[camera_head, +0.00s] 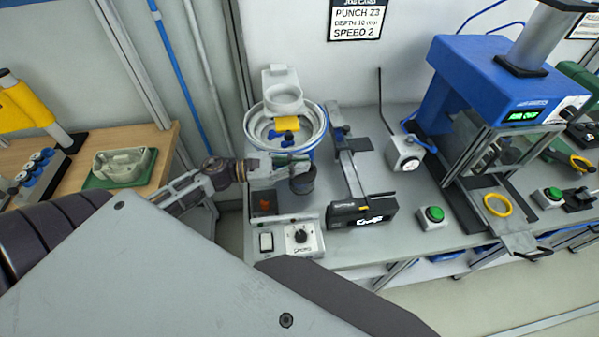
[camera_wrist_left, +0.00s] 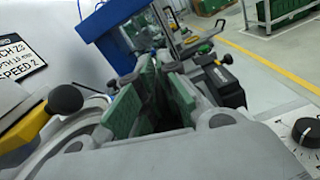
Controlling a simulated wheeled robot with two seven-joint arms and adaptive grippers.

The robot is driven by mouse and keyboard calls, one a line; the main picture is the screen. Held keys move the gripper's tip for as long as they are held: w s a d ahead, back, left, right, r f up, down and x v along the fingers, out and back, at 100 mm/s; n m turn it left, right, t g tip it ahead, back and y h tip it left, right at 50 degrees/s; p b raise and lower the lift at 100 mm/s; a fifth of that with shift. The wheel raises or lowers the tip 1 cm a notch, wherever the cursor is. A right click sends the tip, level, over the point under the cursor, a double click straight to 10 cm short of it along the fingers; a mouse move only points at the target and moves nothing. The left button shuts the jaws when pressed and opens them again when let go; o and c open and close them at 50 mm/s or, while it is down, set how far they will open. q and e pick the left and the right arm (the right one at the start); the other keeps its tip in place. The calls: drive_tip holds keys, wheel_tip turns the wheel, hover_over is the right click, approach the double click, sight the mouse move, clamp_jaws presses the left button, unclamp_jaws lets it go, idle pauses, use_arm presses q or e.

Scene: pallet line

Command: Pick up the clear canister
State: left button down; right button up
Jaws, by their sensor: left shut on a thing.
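The clear canister (camera_head: 302,181) shows in the head view as a small, dark grey, cup-like cylinder on the bench side, just in front of the round feeder bowl. My left gripper (camera_head: 291,164) reaches in from the left and is shut on its upper part. Its fingers hide some of the canister's rim. In the left wrist view the green-padded fingers of my left gripper (camera_wrist_left: 150,100) stand close together, with a dark shape between them. The canister's outline is hard to make out there. I cannot tell whether its base touches the bench. My right gripper is not in view.
The feeder bowl (camera_head: 287,128) stands right behind the gripper. A control box with a knob (camera_head: 300,238) is in front. A black sensor unit (camera_head: 362,212) and a slim rail are to the right. A blue press (camera_head: 487,75) stands farther right.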

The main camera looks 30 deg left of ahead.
use_arm(q)
drive_tip(key=shift+r, duration=0.6)
idle(0.3)
